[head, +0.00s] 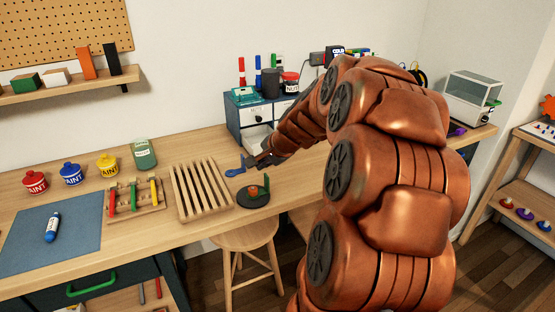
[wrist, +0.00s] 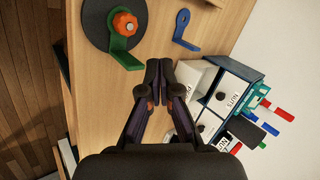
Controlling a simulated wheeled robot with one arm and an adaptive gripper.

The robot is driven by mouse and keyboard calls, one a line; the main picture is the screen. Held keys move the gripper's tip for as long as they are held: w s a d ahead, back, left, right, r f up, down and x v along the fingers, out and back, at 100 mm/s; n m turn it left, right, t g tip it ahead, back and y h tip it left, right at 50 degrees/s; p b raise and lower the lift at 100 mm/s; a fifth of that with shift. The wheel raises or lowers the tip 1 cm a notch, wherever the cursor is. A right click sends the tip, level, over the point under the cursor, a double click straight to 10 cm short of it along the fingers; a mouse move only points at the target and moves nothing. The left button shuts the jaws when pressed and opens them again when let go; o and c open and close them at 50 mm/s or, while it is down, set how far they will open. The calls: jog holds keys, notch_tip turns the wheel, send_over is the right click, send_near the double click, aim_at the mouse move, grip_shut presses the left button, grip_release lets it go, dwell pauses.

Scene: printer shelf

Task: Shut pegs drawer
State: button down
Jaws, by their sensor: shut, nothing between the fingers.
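The small blue-grey drawer cabinet (head: 233,117) stands at the back of the bench against the wall. One lower white drawer (head: 256,137) sticks out of its front; my arm partly hides it. In the wrist view this pulled-out drawer (wrist: 196,76) shows its label edge-on, seemingly PEGS. The drawer labelled NUTS (wrist: 236,92) sits flush beside it. My gripper (head: 258,162) is shut and empty, low over the bench in front of the pulled-out drawer. In the wrist view, my gripper's fingertips (wrist: 160,69) are close beside the drawer's front; contact cannot be told.
A blue bracket (head: 236,171) lies left of my gripper. A dark round disc (head: 246,201) with a green bracket and orange knob is nearer the front edge. A slatted wooden rack (head: 201,190) stands further left. Cups and markers stand on the cabinet.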

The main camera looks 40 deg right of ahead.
jog(key=s+d+m+h, duration=0.2)
jog(key=d+m, duration=0.2)
jog(key=d, duration=0.8)
jog(key=shift+t, duration=0.3)
jog(key=x, duration=0.8)
jog(key=p+x, duration=0.1)
jog(key=x, duration=0.3)
jog(key=shift+w+a+r, duration=0.1)
jog(key=shift+w+r, duration=0.2)
jog(key=shift+w, duration=0.05)
jog(key=shift+w+d+f, duration=0.1)
jog(key=shift+w+d, duration=0.1)
jog(key=shift+w, duration=0.35)
jog(key=shift+w+d, duration=0.15)
jog(key=shift+w, duration=0.4)
jog(key=shift+d+p, duration=0.1)
jog(key=shift+p, duration=0.3)
